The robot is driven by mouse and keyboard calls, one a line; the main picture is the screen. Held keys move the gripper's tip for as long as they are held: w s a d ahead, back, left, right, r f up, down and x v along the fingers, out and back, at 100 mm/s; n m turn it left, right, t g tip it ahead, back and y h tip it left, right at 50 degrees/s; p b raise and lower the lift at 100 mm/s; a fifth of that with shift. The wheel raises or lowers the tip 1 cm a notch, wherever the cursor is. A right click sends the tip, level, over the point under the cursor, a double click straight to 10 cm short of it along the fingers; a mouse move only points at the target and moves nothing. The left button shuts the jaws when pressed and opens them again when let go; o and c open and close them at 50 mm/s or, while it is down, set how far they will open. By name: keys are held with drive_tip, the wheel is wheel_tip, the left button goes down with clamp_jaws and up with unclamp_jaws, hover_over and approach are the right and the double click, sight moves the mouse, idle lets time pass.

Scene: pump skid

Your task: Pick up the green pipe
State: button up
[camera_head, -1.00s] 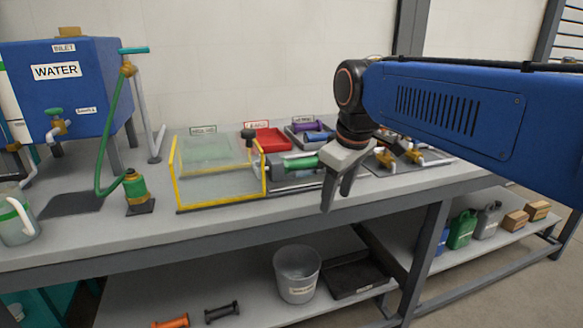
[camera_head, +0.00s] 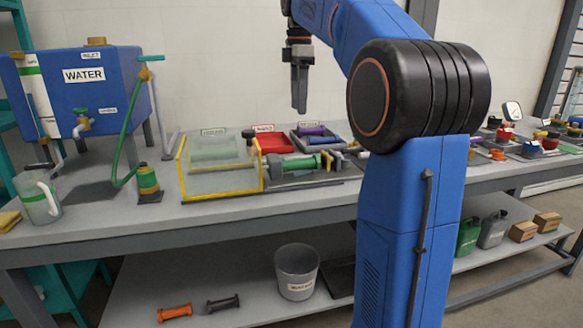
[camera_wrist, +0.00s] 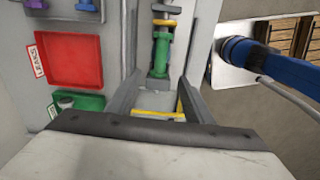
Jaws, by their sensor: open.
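The green pipe (camera_head: 300,163) lies in a grey fixture on the bench, just right of the yellow-edged clear guard (camera_head: 222,200). In the wrist view the green pipe (camera_wrist: 160,55) shows beyond and between the fingers, with metal parts at its far end. My gripper (camera_head: 299,105) is raised above and behind the fixture in the head view, pointing down, apart from the pipe. In the wrist view my gripper (camera_wrist: 160,85) is open, with nothing held between its two fingers. Part of the yellow guard edge (camera_wrist: 160,114) shows between them.
A red tray (camera_head: 272,140) and a grey tray with purple and blue parts (camera_head: 318,136) stand behind the fixture. The blue water tank (camera_head: 85,95) with a green hose (camera_head: 132,120) is at left. A bucket (camera_head: 297,272) stands on the lower shelf.

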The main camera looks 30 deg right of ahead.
hover_over(300, 164)
drive_tip(key=w, duration=0.2)
wheel_tip(300, 164, down, 12)
drive_tip(key=shift+d+r, duration=0.1)
drive_tip(key=shift+d, duration=0.05)
drive_tip(key=shift+s+d+f, duration=0.1)
drive_tip(key=shift+s+f, duration=0.1)
drive_tip(key=shift+f, duration=1.15)
drive_tip(key=shift+s+d+f, duration=0.1)
drive_tip(key=shift+s+f, duration=0.05)
drive_tip(key=shift+f, duration=1.2)
clamp_jaws()
